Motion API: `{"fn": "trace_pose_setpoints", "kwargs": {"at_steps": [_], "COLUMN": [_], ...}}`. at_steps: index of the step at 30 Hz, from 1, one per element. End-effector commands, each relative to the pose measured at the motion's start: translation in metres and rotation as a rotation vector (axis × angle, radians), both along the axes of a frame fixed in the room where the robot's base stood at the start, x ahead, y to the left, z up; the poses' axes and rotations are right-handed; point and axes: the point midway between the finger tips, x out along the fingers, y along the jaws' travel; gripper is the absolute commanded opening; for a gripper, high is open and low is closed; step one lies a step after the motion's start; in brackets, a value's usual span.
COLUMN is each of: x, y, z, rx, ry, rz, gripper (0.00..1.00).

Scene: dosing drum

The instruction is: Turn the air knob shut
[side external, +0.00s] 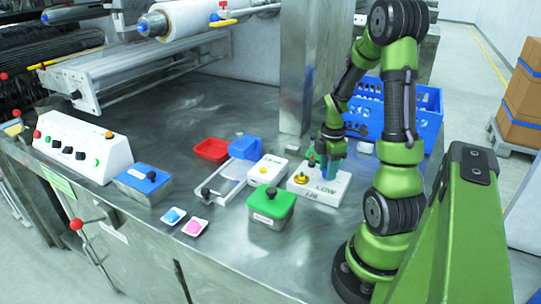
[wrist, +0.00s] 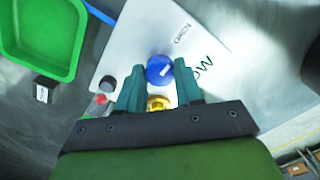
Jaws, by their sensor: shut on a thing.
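A white box (side external: 326,188) with LOW lettering stands on the metal table. In the wrist view its top (wrist: 135,40) carries a blue round knob (wrist: 160,70) and a brass-yellow knob (wrist: 158,103). My gripper (side external: 333,166) is over the rear right part of the box, pointing down. In the wrist view its teal fingers (wrist: 160,75) are shut on the blue knob, one on each side. The yellow knob (side external: 300,178) stands free in the side view. The word OPEN is printed beside the blue knob. I cannot read which knob is labelled air.
A grey button (wrist: 108,83) and a red button (wrist: 100,99) are left of the fingers. A green container (side external: 270,208) stands front left of the box, a white box with a yellow button (side external: 266,170) to its left. A blue crate (side external: 428,110) is behind.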

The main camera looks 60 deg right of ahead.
Motion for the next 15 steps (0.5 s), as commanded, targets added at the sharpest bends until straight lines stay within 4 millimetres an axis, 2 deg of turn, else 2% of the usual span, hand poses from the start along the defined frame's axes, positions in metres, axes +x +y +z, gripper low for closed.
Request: {"fn": "trace_pose_setpoints", "kwargs": {"at_steps": [8,15], "x": [0.0001,0.0002], "y": [0.0001,0.0002], "z": [0.0005,0.0006], "rx": [0.0,0.0], "ry": [0.0,0.0], "rz": [-0.017,-0.12], "gripper": [0.05,0.05]}}
